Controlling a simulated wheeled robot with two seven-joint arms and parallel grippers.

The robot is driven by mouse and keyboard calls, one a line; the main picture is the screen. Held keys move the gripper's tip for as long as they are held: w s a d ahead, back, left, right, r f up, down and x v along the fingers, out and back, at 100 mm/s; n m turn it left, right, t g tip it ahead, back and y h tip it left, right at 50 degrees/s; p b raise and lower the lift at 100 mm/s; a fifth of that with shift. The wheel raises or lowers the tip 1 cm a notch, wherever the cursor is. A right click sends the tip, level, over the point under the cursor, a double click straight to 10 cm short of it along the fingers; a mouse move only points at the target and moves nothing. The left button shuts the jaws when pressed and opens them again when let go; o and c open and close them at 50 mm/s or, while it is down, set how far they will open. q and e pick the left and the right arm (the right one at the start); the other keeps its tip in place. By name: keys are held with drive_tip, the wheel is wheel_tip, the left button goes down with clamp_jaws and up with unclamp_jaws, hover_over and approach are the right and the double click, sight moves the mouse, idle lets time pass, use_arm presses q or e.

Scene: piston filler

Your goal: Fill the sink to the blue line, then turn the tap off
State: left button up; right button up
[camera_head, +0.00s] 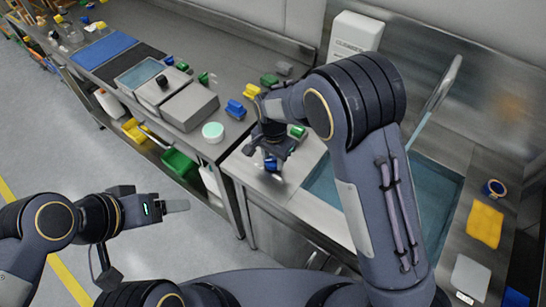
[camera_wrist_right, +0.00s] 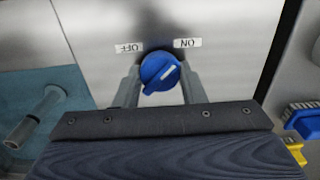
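A round blue tap knob (camera_wrist_right: 160,72) sits on a steel panel below the OFF label (camera_wrist_right: 129,48) and the ON label (camera_wrist_right: 187,43), which read upside down. Its white mark slants toward ON. My right gripper (camera_wrist_right: 160,88) has a finger close against each side of the knob and appears shut on it. The knob also shows in the head view (camera_head: 271,163). The sink (camera_head: 440,190) holds blue water; my right arm hides much of it. The tap spout (camera_head: 444,84) has a pale blue stream below it. I see no blue line. My left gripper (camera_head: 176,206) is side-on over the floor.
A green bin (camera_head: 180,167) is below. The floor at left is clear.

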drive_tip(key=c, duration=0.3)
drive_tip(key=shift+c, duration=0.2)
drive_tip(key=n+b, duration=0.1)
drive_tip(key=n, duration=0.2)
drive_tip(key=shift+n+b, duration=0.3)
drive_tip(key=shift+n, duration=0.1)
drive_tip(key=n+b, duration=0.1)
drive_tip(key=n, duration=0.3)
drive_tip(key=shift+n, duration=0.3)
drive_tip(key=n+b, duration=0.1)
drive_tip(key=n, duration=0.3)
drive_tip(key=shift+a, duration=0.1)
drive_tip(key=shift+n+b, duration=0.5)
drive_tip(key=shift+n, duration=2.3)
drive_tip(key=shift+r, duration=0.1)
